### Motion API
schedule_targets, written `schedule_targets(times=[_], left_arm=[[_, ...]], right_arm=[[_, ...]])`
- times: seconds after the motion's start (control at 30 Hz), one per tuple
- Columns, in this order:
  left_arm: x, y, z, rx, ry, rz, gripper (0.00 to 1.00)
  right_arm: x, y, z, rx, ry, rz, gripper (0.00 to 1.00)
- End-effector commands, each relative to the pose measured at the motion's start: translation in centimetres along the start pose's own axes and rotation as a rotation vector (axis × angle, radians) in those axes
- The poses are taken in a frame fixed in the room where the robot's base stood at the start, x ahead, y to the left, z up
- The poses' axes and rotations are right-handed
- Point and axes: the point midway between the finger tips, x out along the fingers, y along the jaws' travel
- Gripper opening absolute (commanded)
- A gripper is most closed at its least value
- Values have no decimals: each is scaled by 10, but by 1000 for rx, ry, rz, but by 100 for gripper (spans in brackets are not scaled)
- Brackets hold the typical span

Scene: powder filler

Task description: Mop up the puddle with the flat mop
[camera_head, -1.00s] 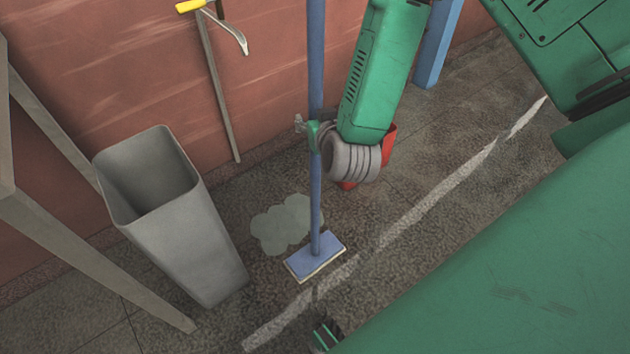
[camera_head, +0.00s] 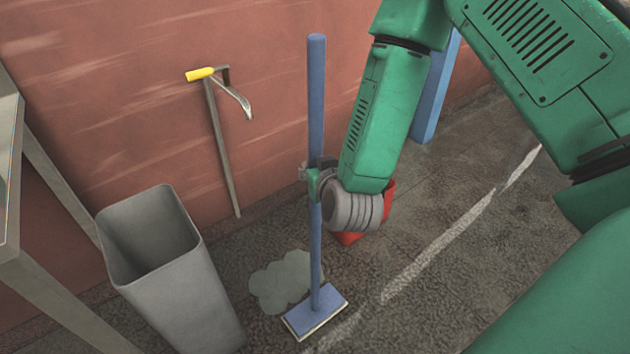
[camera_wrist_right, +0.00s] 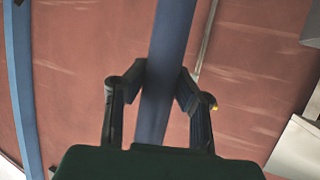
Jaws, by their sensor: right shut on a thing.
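The flat mop (camera_head: 316,90) stands upright with its blue handle; its flat blue head (camera_head: 316,312) is on the floor. The pale grey-green puddle (camera_head: 280,282) lies just behind and left of the mop head. My right gripper (camera_head: 318,172) is shut on the mop handle, partway up. In the right wrist view the handle (camera_wrist_right: 165,70) runs between the two fingers of the right gripper (camera_wrist_right: 163,88). My left gripper is not in view.
A grey bin (camera_head: 185,275) stands left of the puddle, beside a table-like frame (camera_head: 50,290). A yellow-handled tool (camera_head: 222,150) leans on the brick-red wall (camera_head: 110,110). A white line (camera_head: 440,245) crosses the floor to the right.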

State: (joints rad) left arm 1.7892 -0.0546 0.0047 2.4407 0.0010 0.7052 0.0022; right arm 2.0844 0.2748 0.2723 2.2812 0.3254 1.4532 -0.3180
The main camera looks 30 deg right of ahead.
Motion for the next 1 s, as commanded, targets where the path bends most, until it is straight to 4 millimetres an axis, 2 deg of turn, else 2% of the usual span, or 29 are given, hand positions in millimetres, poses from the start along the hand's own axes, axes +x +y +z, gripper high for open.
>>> schedule_targets(times=[0.03, 0.13, 0.4, 1.0], left_arm=[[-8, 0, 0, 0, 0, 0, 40], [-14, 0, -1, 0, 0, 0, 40], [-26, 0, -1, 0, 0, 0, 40], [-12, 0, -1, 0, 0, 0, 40]], right_arm=[[-6, 0, -16, 0, 6, -1, 0], [-12, -1, -33, 0, 7, -2, 0], [-23, -1, -58, -1, 4, -1, 0], [-16, -1, -40, -1, 2, 0, 0]])
